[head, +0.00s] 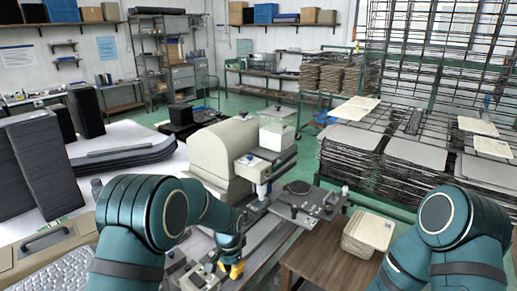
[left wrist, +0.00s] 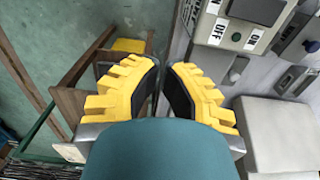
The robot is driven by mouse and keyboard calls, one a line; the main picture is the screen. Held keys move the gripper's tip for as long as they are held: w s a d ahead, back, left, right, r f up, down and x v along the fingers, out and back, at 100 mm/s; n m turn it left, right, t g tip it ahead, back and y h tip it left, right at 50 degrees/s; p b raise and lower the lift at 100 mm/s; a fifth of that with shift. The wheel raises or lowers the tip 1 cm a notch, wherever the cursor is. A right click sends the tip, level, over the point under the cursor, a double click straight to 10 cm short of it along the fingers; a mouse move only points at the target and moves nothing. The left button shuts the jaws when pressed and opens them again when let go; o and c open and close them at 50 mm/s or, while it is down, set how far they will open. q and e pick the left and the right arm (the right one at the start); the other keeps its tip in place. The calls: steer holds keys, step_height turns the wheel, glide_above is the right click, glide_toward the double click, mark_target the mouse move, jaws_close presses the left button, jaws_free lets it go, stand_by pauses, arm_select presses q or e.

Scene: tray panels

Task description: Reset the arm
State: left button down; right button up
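My left arm (head: 150,215) is teal and bends over the bench with the machine. Its gripper (head: 232,269) has yellow fingers and points down beside the machine's front controls. In the left wrist view, the yellow fingers of the left gripper (left wrist: 164,72) stand slightly apart, with a narrow gap and nothing visible between them. My right arm (head: 450,235) is bent at the lower right; its gripper is outside the view.
A beige machine (head: 222,155) stands in the middle, with a switch panel (left wrist: 238,35) close to the left gripper. A brown wooden table (head: 318,258) holds stacked pale panels (head: 368,232). Wire racks (head: 365,150) fill the right. A dark stack (head: 42,160) stands left.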

arm_select(q)
steer(key=s+a+f+n+h+b, duration=0.2)
steer(key=s+f+n+b, duration=0.2)
steer(key=s+f, duration=0.75)
steer(key=s+f+n+t+h+b, duration=0.2)
steer(key=s+f+n, duration=0.3)
steer(key=s, duration=0.6)
steer(key=shift+s+f+n+b, duration=0.3)
steer(key=shift+s+f+b, duration=0.1)
steer(key=shift+f+b, duration=0.25)
arm_select(e)
step_height(320, 180, down, 8)
steer(key=s, duration=0.1)
steer(key=shift+a, duration=0.2)
